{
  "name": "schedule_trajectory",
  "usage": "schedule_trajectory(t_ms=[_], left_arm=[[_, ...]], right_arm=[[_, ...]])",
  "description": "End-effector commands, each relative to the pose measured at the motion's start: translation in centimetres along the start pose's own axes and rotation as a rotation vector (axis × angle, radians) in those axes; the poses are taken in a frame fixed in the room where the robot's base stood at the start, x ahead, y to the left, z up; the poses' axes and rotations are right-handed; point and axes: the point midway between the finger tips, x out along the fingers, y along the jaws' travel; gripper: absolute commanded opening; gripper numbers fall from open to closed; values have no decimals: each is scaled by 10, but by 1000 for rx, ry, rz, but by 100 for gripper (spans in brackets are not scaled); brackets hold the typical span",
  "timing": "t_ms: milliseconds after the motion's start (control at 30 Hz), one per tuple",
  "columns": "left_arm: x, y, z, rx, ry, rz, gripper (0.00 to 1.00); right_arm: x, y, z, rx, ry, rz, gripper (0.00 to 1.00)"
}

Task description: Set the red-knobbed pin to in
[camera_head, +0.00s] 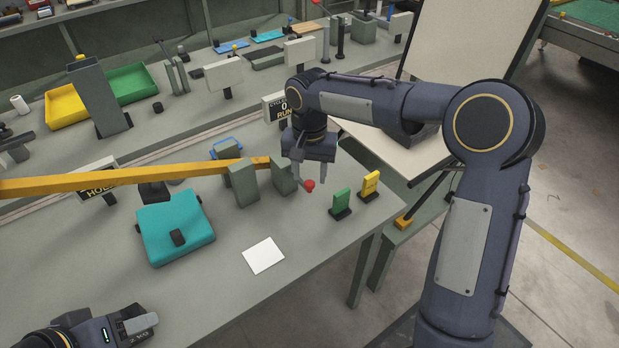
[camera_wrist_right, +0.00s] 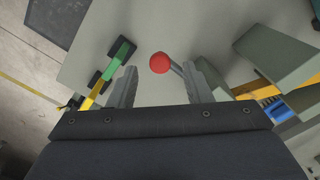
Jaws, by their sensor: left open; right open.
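The red-knobbed pin's round red knob (camera_head: 309,186) shows beside the right one of two grey-green posts (camera_head: 284,175). In the right wrist view the knob (camera_wrist_right: 160,63) sits on a short grey rod that slants toward my right finger. My right gripper (camera_head: 311,176) points down over the knob, open. In the right wrist view the knob lies between the fingers of my right gripper (camera_wrist_right: 162,74), near their tips; I cannot tell whether they touch it. How deep the pin sits is hidden. My left gripper (camera_head: 143,325) is at the bottom left, away from the pin, open.
A long yellow bar (camera_head: 120,180) runs to the posts. A green block (camera_head: 341,202) and a yellow block (camera_head: 369,184) stand close to the right of the knob. A teal case (camera_head: 174,236) and white card (camera_head: 263,256) lie on the table.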

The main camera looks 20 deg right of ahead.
Motion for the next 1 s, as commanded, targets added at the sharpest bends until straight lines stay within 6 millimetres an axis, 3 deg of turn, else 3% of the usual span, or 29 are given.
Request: schedule_trajectory(t_ms=[200,500,833,1000], left_arm=[[0,0,0,0,0,0,51],[0,0,0,0,0,0,51],[0,0,0,0,0,0,51],[0,0,0,0,0,0,51]], right_arm=[[20,0,0,0,0,0,45],[23,0,0,0,1,-1,44],[22,0,0,0,1,-1,0],[22,0,0,-1,1,-1,0]])
